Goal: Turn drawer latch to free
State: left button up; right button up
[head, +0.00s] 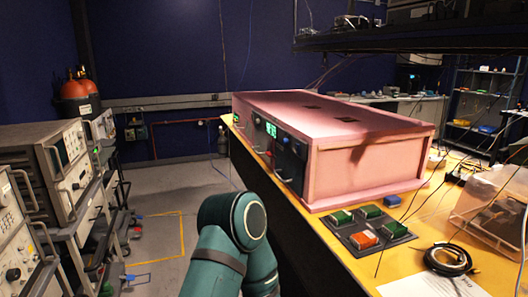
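The pink foam enclosure (370,160) is a long box on the yellow-topped bench in the middle of the head view. Its front face, on the left side, is seen at a steep angle. It holds dark panels (290,158), one with a lit green display (271,129). Small pale fittings show on these panels, but they are too small to tell which is the drawer latch or how it is turned. A teal arm of mine rises at the bottom centre, in front of the bench. Neither of my grippers is in view.
A dark tray (397,231) with several green and orange blocks lies on the yellow bench (345,255) by the enclosure's near end. A coiled black cable (447,260) and a clear bin (492,205) are at right.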

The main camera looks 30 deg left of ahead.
aim_at(269, 153)
jog(key=i+j, duration=0.2)
jog(key=j, duration=0.2)
jog(key=i+j, duration=0.2)
jog(key=j, duration=0.15)
jog(key=i+j, duration=0.2)
jog(key=j, duration=0.2)
jog(key=i+j, duration=0.2)
jog(key=j, duration=0.15)
jog(key=i+j, duration=0.2)
jog(key=j, duration=0.2)
jog(key=i+j, duration=0.2)
jog(key=j, duration=0.2)
